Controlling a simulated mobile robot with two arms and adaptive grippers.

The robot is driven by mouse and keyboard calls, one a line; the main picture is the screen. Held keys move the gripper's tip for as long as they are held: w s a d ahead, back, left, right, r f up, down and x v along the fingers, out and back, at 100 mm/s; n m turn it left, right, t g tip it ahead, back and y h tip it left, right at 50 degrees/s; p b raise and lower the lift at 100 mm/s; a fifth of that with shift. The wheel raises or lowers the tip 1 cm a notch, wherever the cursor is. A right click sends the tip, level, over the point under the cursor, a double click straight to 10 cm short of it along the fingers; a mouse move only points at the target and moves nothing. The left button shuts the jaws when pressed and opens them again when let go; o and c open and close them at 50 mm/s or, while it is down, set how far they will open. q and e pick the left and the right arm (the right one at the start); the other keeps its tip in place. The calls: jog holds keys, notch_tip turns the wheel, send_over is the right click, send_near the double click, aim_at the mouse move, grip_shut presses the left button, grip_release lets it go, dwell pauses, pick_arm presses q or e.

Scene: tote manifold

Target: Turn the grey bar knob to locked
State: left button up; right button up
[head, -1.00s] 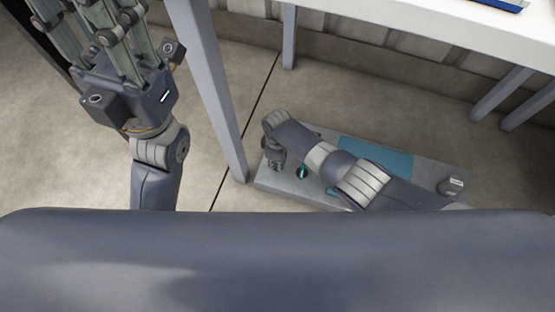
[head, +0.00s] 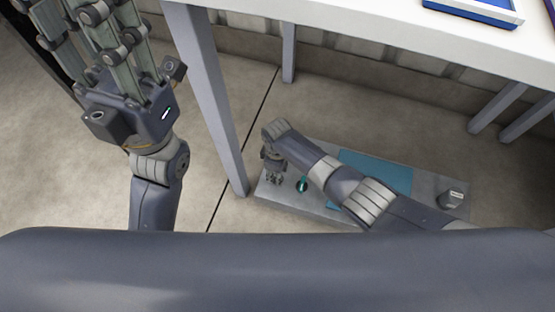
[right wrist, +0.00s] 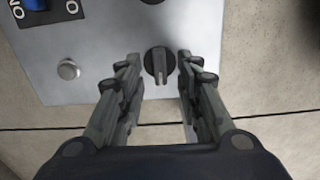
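The bar knob (right wrist: 160,62) shows in the right wrist view as a dark grey round knob with a raised bar, on a grey panel (right wrist: 105,75). The bar lies roughly up and down in that picture. My right gripper (right wrist: 159,74) is open, with one finger on each side of the knob; I cannot tell whether they touch it. In the head view my right gripper (head: 272,178) is at the left end of the panel (head: 285,200), and the knob is hidden there. My left gripper (head: 85,40) is open and empty at upper left, its fingertips cut off.
The panel also carries a teal knob (head: 303,186), a teal area (head: 385,170) and a dark grey round part (head: 452,196). A blue switch (right wrist: 35,5) and a silver button (right wrist: 68,69) show in the wrist view. A white table (head: 370,30) with grey legs (head: 212,100) stands above.

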notch_tip(320, 180, up, 10)
dwell(0.6)
jog(key=shift+s, duration=0.1)
dwell(0.3)
